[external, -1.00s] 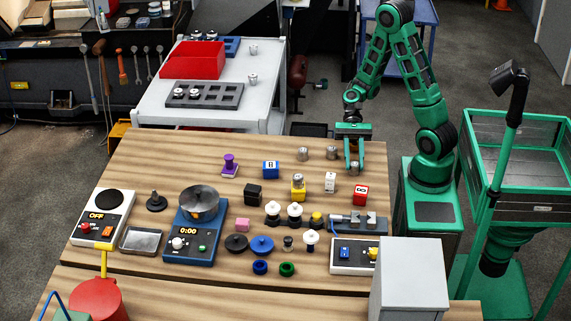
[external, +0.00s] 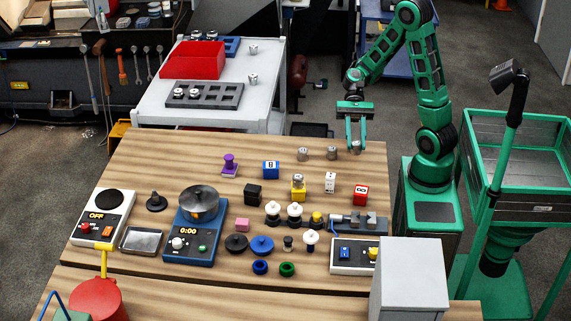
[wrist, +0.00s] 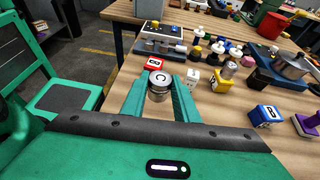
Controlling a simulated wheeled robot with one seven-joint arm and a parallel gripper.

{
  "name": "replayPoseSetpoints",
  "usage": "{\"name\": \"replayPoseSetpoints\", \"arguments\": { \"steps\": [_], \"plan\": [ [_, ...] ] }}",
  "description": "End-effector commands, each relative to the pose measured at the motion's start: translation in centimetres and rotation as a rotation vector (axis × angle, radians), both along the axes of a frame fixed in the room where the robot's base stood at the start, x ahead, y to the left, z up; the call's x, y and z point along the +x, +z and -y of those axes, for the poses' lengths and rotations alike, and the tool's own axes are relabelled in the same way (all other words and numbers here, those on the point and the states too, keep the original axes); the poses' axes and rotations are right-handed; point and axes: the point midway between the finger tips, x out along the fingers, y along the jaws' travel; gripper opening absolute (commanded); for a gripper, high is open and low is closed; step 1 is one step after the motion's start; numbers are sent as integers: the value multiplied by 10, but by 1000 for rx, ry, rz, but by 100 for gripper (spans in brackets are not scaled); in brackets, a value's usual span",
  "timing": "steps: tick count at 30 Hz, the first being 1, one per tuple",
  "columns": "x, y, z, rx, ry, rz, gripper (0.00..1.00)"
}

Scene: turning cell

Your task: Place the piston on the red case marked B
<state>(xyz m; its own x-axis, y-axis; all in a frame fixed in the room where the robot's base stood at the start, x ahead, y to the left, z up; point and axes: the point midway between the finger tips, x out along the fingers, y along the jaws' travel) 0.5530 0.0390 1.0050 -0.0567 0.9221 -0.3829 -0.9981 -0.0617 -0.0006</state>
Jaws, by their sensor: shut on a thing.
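My gripper (external: 356,149) is shut on a silver metal piston (wrist: 158,86), held upright between the two fingers. In the external view it hangs above the back right part of the wooden table. The red case (external: 361,195) with a white marked face stands on the table below and nearer the camera than the gripper. In the wrist view the red case (wrist: 155,64) shows just beyond the piston, with its top partly hidden by the piston and fingers. No piston is seen on it.
Two more pistons (external: 303,154) (external: 332,153) stand left of the gripper. A white case (external: 330,182), a yellow case (external: 298,194) with a piston on it, and a blue case (external: 270,170) stand left of the red one. A grey fixture (external: 368,223) lies in front.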

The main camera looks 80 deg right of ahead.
Motion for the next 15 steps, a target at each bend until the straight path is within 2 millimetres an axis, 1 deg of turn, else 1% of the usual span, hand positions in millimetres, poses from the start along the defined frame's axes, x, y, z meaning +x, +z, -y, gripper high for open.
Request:
{"name": "replayPoseSetpoints", "arguments": {
  "steps": [2, 5, 8, 12, 15],
  "plan": [
    [0, 8, -3, -1, 4, 2, 3],
    [0, 16, -18, -3, 17, 1, 3],
    [-1, 22, -46, -4, 38, 2, 3],
    [-6, 30, -88, -5, 66, 3, 3],
    [-11, 35, -113, -3, 82, 3, 3]
  ]
}}
